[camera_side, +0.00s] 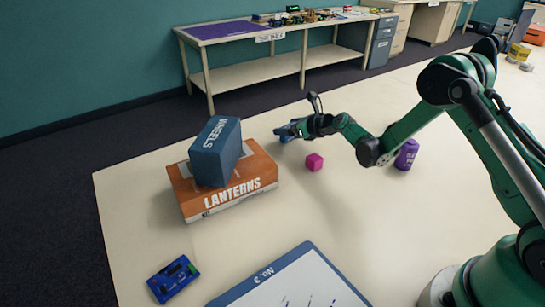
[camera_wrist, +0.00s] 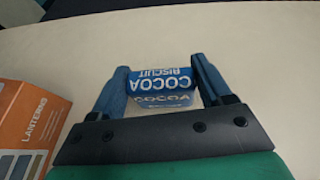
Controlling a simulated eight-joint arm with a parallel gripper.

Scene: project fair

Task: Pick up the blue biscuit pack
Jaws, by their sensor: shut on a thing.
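The blue biscuit pack (camera_wrist: 162,82) shows in the wrist view with white "COCOA BISCUIT" lettering. It sits between the two blue fingers of my gripper (camera_wrist: 163,85), which are shut on it. In the side view my gripper (camera_side: 290,131) is low at the far part of the table, just behind and right of the orange box. There the pack is mostly hidden by the fingers, and I cannot tell whether it still touches the table.
An orange "LANTERNS" box (camera_side: 240,198) with a dark blue "WHEELS" box (camera_side: 217,152) on it stands left of my gripper. A blue device (camera_side: 173,279) and blue-edged board (camera_side: 300,285) lie nearer.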

